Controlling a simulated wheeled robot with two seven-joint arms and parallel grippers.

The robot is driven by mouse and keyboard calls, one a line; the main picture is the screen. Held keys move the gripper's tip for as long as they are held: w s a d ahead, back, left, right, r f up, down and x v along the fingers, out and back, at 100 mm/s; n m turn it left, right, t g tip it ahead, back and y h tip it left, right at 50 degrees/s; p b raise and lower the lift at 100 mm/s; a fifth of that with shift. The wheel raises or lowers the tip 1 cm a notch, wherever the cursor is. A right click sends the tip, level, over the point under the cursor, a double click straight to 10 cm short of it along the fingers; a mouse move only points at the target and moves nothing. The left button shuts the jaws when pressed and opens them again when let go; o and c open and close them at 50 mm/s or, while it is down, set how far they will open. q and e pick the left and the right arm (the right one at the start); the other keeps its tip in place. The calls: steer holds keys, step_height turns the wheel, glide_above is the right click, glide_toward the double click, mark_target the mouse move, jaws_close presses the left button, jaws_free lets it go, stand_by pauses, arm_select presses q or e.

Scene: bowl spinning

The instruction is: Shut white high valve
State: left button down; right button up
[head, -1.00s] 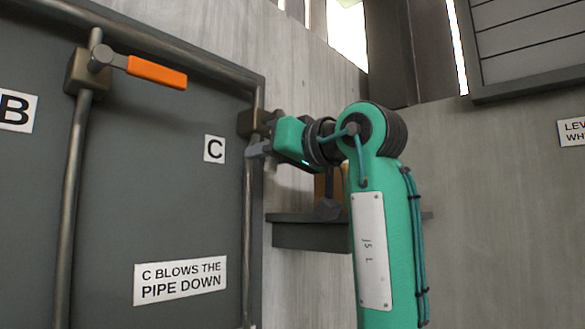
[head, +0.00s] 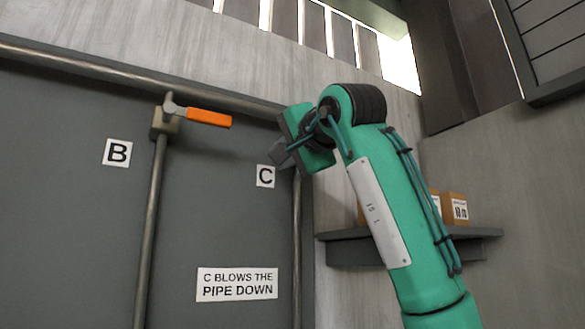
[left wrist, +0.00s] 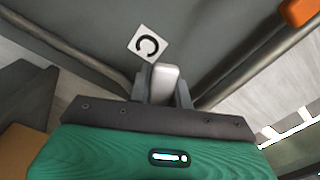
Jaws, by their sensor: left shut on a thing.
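The white valve handle (left wrist: 163,82) shows in the left wrist view between the two fingers of my left gripper (left wrist: 163,92), close to the C label. The left gripper is shut on it. In the head view my left gripper (head: 281,154) is at the pipe beside the C label (head: 265,177), tilted, and it hides the handle and the valve body. The right gripper is not in view.
An orange handle (head: 208,118) sits crosswise on the pipe by the B label (head: 117,153). A sign (head: 237,284) reads "C blows the pipe down". A grey shelf (head: 345,250) with boxes (head: 454,207) stands right of the panel, partly behind my arm.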

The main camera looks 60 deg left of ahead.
arm_select(q)
steer(key=shift+s+r+m+b, duration=0.1)
steer(key=shift+r+m+b, duration=0.1)
steer(key=shift+r+m, duration=0.5)
steer(key=shift+s+r+m+b, duration=0.15)
steer(key=shift+r+m+b, duration=0.15)
steer(key=shift+m, duration=0.75)
steer(key=shift+s+r+m+b, duration=0.15)
steer(key=shift+r+m, duration=0.4)
steer(key=shift+m, duration=0.3)
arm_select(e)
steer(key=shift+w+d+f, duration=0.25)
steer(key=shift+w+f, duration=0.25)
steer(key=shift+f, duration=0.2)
arm_select(q)
steer(key=shift+w, duration=0.1)
steer(key=c, duration=1.3)
jaws_free()
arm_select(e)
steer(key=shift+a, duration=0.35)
